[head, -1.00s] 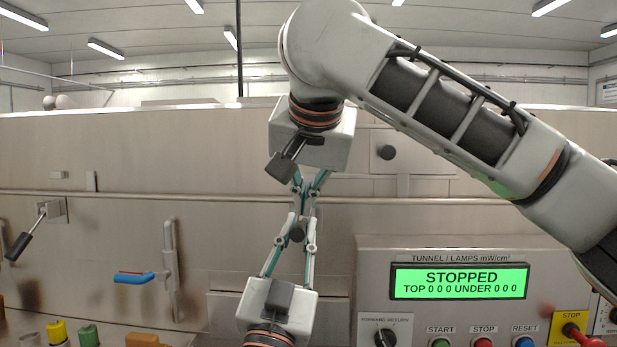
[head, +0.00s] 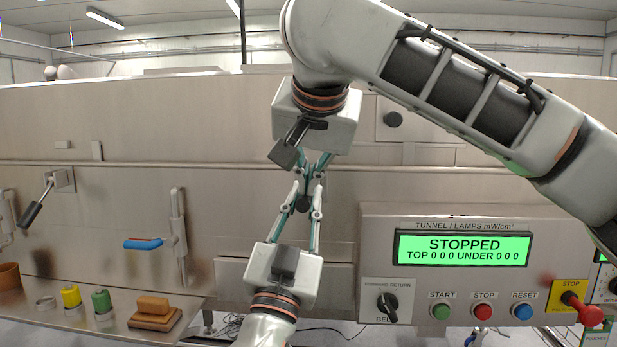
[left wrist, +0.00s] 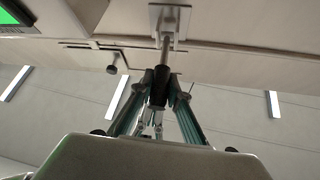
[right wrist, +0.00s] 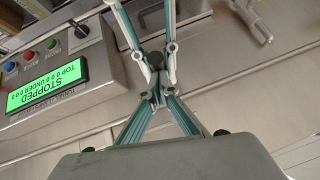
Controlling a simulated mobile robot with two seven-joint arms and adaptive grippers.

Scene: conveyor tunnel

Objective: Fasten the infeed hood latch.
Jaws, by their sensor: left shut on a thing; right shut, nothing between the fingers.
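The infeed hood latch shows best in the left wrist view, as a black handle (left wrist: 158,92) on a metal rod from a square bracket (left wrist: 170,18) on the steel wall. My left gripper (left wrist: 161,75), reaching up from below in the head view (head: 304,192), is shut on this handle. Only the handle's dark end (head: 303,204) shows between the fingers in the head view; the bracket is hidden there. My right gripper (head: 309,170) hangs above, pointing down, shut and empty, its tips very close to the left fingers. I cannot tell whether they touch.
The control panel (head: 375,245) with its STOPPED screen (head: 461,249) stands at the right. Another black-handled lever (head: 32,213) and a blue handle (head: 143,243) are on the wall at left. A shelf (head: 60,318) holds small coloured blocks.

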